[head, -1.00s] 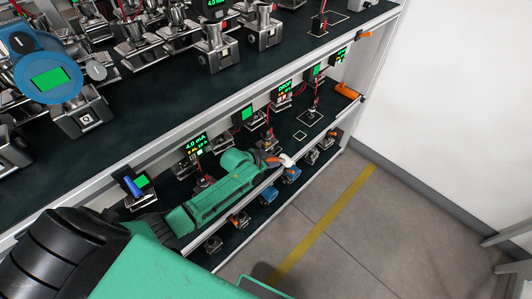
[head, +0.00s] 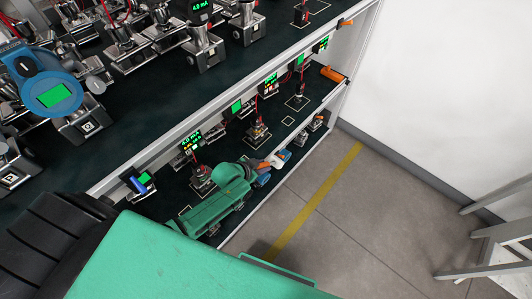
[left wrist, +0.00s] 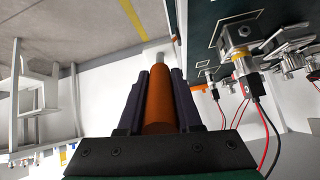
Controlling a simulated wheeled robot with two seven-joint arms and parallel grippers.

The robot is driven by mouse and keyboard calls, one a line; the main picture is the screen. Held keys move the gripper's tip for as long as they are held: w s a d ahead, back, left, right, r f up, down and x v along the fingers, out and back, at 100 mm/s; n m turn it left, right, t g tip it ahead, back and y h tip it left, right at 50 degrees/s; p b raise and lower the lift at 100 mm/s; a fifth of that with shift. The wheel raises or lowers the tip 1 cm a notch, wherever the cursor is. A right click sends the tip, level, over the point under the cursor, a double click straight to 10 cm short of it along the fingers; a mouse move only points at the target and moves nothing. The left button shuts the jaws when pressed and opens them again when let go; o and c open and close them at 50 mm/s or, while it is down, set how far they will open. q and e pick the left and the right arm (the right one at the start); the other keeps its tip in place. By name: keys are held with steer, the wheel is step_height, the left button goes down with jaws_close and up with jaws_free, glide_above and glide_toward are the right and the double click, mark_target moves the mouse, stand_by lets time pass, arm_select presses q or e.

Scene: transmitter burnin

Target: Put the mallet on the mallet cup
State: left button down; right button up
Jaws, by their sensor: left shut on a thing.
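My left gripper (head: 268,165) is shut on the mallet, near the front edge of the lower shelf in the head view. The mallet's orange handle (left wrist: 158,100) lies between the dark fingers (left wrist: 157,98) in the left wrist view, pointing away from the palm. Its pale end (head: 283,155) sticks out beyond the fingers, toward the right in the head view. I cannot make out the mallet cup with certainty in either view. My right gripper is not in view.
The lower shelf (head: 290,122) carries several transmitters with green displays and red leads. An orange object (head: 332,73) lies at its right end. The upper shelf (head: 150,95) is crowded with metal fittings. Open floor with a yellow stripe (head: 315,205) lies right of the rack.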

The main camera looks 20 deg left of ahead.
arm_select(q)
steer(key=s+p, duration=0.6)
steer(key=s, duration=0.7)
steer(key=shift+s, duration=0.35)
